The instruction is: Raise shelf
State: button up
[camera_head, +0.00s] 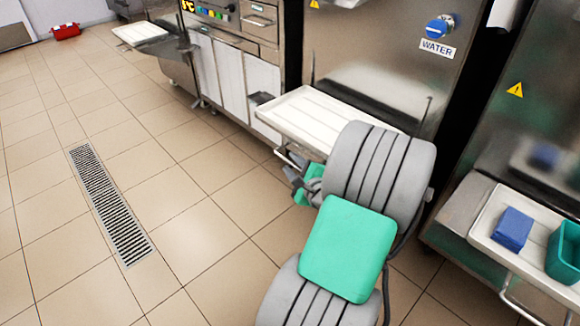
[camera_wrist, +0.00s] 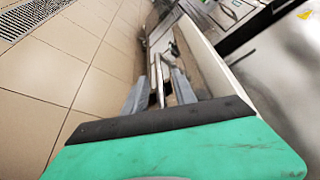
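The white shelf (camera_head: 300,115) juts out low from the front of the steel machine in the middle of the head view. A thin metal bar (camera_head: 283,154) runs along its front edge. My gripper (camera_head: 293,172) is at that front edge, partly hidden by my arm. In the wrist view, my gripper's two grey fingers (camera_wrist: 157,88) are apart, with the metal bar (camera_wrist: 158,75) between them. Gaps show between the bar and the fingers. The shelf's pale side (camera_wrist: 205,60) lies just right of the fingers.
Another tray (camera_head: 480,222) at the right holds a blue block (camera_head: 513,229) and a green container (camera_head: 565,252). A farther shelf (camera_head: 140,33) stands at the upper left. A floor drain (camera_head: 108,203) lies in the open tiled floor on the left. A red object (camera_head: 66,31) lies far back.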

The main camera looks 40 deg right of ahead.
jog(key=shift+x, duration=0.95)
jog(key=shift+c, duration=0.2)
grip_shut()
dwell(0.5)
